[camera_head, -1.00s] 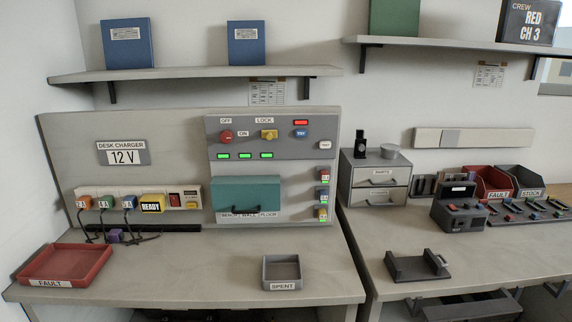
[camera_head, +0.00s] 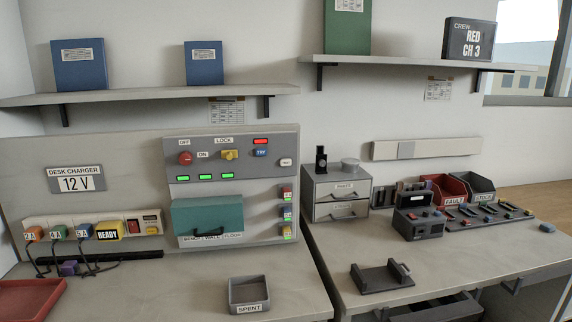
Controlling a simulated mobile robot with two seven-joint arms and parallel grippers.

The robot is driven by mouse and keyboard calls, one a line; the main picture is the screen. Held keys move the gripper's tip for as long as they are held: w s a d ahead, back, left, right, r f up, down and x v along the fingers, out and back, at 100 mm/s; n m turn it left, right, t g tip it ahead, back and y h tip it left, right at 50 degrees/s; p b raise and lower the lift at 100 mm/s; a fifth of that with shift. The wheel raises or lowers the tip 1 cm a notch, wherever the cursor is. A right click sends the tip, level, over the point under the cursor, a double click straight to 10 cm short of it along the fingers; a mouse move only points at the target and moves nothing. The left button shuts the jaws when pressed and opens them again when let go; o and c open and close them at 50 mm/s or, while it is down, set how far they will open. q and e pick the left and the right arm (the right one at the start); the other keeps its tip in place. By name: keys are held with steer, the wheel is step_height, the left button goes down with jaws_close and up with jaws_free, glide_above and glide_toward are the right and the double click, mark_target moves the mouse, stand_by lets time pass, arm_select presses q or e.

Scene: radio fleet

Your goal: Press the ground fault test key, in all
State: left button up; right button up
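A grey control panel (camera_head: 240,176) stands upright at the back of the left desk. It carries a red knob (camera_head: 185,158) by OFF and ON labels, a yellow knob (camera_head: 229,155) under a LOCK label, and a blue key (camera_head: 261,153) that seems to read TRY. A small white key (camera_head: 286,162) sits at the panel's right edge; its lettering is too small to read surely. I cannot tell which key is the ground fault test key. A red lamp (camera_head: 260,142) and several green lamps (camera_head: 205,177) are lit. Neither gripper is in view.
A teal cover (camera_head: 208,215) projects below the panel's green lamps. A 12 V charger strip (camera_head: 108,230) with plugs is at left. A SPENT tray (camera_head: 248,294) and a red tray (camera_head: 25,300) stand on the left desk. The right desk holds a drawer unit (camera_head: 337,192) and a radio (camera_head: 419,219).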

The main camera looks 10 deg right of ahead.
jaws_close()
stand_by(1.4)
